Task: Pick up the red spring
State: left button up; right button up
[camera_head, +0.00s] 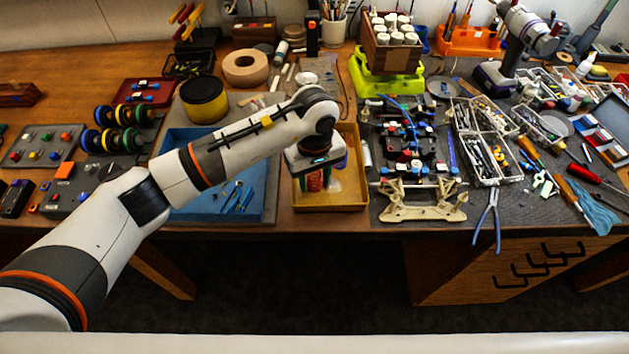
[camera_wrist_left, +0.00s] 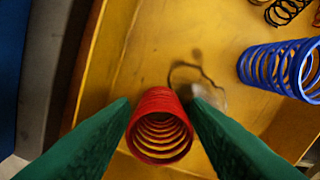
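The red spring (camera_wrist_left: 160,127) stands on end in the yellow tray, its open top facing the left wrist camera. The two green fingers of my left gripper (camera_wrist_left: 161,103) are spread, one on each side of the spring, with their tips very close to its sides. I cannot make out firm contact. In the head view my left gripper (camera_head: 317,168) points down into the yellow tray (camera_head: 343,199), and its wrist hides most of the tray's contents. My right gripper is not in view.
A blue spring (camera_wrist_left: 285,68) and a dark coil (camera_wrist_left: 287,10) lie in the same tray. A blue tray (camera_head: 262,180) adjoins on the left. On the right are a beige car part (camera_head: 422,203) and the car chassis (camera_head: 405,140). The tray wall is close to the fingers.

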pick_arm(q)
jog(key=c, duration=0.7)
notch_tip(320, 180, up, 15)
jog(key=b, duration=0.1)
dwell(0.5)
jog(key=shift+f, duration=0.1)
